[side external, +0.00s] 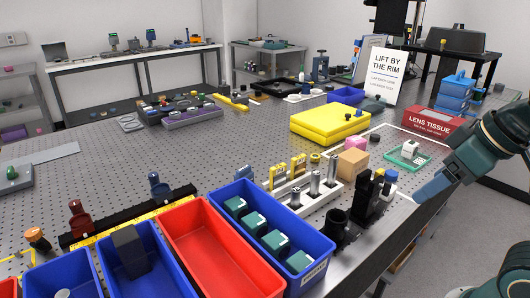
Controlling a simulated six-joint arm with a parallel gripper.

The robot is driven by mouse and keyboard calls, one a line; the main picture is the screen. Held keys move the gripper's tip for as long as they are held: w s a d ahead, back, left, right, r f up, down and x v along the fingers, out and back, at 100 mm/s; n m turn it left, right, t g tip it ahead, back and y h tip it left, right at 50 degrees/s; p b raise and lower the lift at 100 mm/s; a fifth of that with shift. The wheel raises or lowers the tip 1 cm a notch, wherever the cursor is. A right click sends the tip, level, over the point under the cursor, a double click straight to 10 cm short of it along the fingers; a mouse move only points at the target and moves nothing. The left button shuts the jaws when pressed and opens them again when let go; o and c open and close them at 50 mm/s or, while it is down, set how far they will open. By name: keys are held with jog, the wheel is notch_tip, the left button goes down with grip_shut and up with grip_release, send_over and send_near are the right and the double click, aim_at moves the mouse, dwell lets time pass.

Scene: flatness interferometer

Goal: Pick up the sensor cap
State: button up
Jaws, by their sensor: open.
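My gripper (430,188) is at the right, on the end of a dark teal arm. It hangs low over the right front edge of the bench, and its jaws are open with nothing seen between them. I cannot tell for certain which small part is the sensor cap. A white block-like part (409,147) with a dark top sits on a green-edged tray (394,159), up and left of my gripper and apart from it. Small dark and blue-topped parts (390,177) stand left of my gripper, near the black holders.
Black holders (366,195) and a white rack of metal cylinders (293,198) stand left of my gripper. A red lens tissue box (433,123), a yellow case (330,121) and a sign (386,70) stand behind. Blue and red bins (213,240) line the front. The perforated bench is clear mid-left.

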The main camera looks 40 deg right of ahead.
jog(key=w+r+g, duration=0.1)
jog(key=w+r, duration=0.7)
jog(key=w, duration=0.3)
jog(key=n+g, duration=0.2)
jog(key=g, duration=0.3)
send_over(245, 168)
notch_tip(245, 168, down, 14)
jog(key=shift+r, duration=0.15)
jog(key=shift+f, duration=0.2)
jog(key=shift+f, duration=4.15)
